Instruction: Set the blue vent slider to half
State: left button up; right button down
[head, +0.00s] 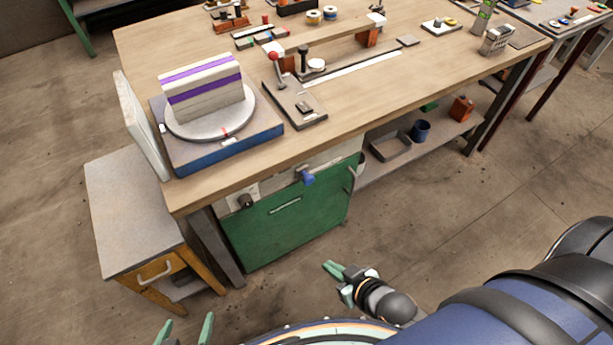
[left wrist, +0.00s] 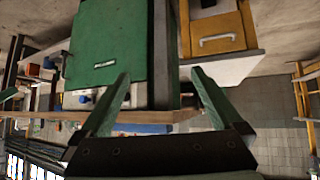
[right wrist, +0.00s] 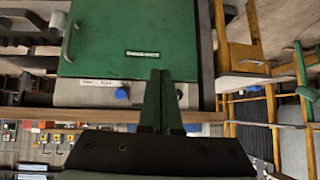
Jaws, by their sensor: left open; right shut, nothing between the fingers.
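The blue vent slider (head: 307,177) sticks out of the pale panel under the workbench's front edge, above a green cabinet door. It also shows in the right wrist view (right wrist: 122,94), which is upside down, and as a small blue patch in the left wrist view (left wrist: 84,99). I cannot tell its exact setting along its track. My right gripper (head: 334,268) is shut and empty, below and in front of the cabinet, apart from the slider. My left gripper (head: 185,328) is open and empty at the bottom edge of the head view, further away from it.
A dark knob (head: 246,201) sits left of the slider on the same panel. The green door (head: 285,228) has a handle at its right edge. A turntable (head: 210,120) with a striped block stands on the bench (head: 400,100). A drawer cabinet (head: 130,205) stands at left. Floor in front is clear.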

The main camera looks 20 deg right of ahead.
aim_at(310, 182)
jog(key=c, duration=1.6)
grip_release()
